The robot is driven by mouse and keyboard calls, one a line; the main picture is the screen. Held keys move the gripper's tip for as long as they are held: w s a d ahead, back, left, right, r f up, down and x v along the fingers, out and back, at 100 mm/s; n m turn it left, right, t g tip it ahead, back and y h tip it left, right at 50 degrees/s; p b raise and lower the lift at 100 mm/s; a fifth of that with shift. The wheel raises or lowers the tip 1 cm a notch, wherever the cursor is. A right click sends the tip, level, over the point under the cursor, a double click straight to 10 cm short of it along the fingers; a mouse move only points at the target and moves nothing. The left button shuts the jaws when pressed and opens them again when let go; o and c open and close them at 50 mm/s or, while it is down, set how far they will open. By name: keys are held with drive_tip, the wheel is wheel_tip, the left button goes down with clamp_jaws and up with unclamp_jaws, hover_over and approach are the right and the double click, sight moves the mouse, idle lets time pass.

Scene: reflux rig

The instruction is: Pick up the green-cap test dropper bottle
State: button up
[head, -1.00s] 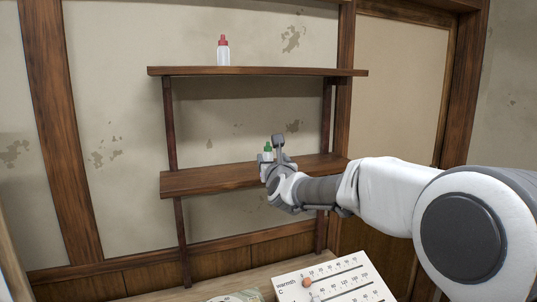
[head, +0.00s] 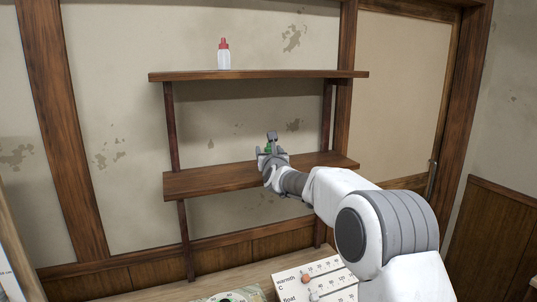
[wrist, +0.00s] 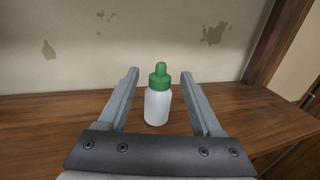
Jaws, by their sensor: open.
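The green-cap dropper bottle (wrist: 158,100) has a white body and a green cap, and stands upright on the lower wooden shelf. In the wrist view it is between the two fingers of my gripper (wrist: 160,78), near their tips, with a gap on each side. My gripper is open. In the head view my gripper (head: 271,149) is over the lower shelf (head: 210,180), and only part of the green cap (head: 268,148) shows; the rest of the bottle is hidden behind it.
A red-cap bottle (head: 223,54) stands on the upper shelf (head: 290,74), above my gripper. A wooden post (head: 328,115) supports the shelves at the right. A white panel with sliders (head: 315,280) lies on the bench below. The left part of the lower shelf is clear.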

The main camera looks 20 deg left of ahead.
drive_tip(key=shift+w+a, duration=0.15)
drive_tip(key=shift+w, duration=0.2)
drive_tip(key=c, duration=1)
drive_tip(key=shift+o, duration=0.2)
